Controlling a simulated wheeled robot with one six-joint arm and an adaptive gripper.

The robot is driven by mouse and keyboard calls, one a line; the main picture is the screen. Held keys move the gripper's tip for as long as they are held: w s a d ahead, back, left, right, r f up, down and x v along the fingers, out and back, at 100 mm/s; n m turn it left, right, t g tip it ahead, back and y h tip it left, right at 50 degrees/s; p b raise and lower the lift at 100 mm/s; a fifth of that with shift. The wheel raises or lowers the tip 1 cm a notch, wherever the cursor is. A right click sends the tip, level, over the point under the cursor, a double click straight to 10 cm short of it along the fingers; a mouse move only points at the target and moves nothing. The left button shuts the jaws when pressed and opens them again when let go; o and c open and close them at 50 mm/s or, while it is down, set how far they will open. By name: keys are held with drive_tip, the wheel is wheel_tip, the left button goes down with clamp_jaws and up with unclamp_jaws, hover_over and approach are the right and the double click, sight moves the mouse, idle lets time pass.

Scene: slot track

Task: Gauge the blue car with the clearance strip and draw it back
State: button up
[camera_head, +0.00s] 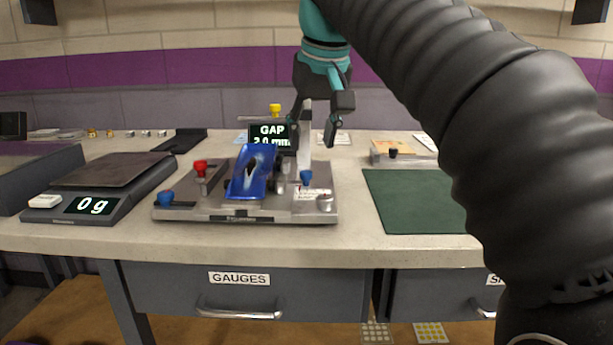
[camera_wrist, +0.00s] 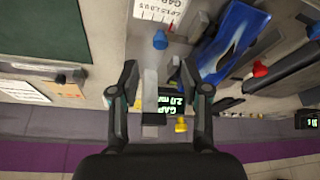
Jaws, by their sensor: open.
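The blue car (camera_head: 252,172) sits tilted on a grey metal gauge fixture (camera_head: 245,216); it also shows in the wrist view (camera_wrist: 226,45). My gripper (camera_head: 312,130) is open above the fixture's back right, right of the car. In the wrist view, a pale upright metal bar (camera_wrist: 150,92) shows between my gripper's spread fingers (camera_wrist: 158,70), nearer the left one. I cannot tell if this is the clearance strip or a post, nor whether a finger touches it. A display (camera_head: 272,134) behind the car reads "GAP 2.0 mm".
Red (camera_head: 200,166), blue (camera_head: 166,198) and yellow (camera_head: 275,110) knobs stick up around the fixture. A scale (camera_head: 95,190) reading 0 g stands at left. A green mat (camera_head: 415,200) lies clear at right, with a small box (camera_head: 400,153) behind it.

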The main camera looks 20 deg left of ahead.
sight(306, 172)
drive_tip(key=b+x, duration=0.1)
drive_tip(key=x, duration=0.6)
drive_tip(key=shift+f+b, duration=0.25)
drive_tip(key=shift+b, duration=0.15)
clamp_jaws()
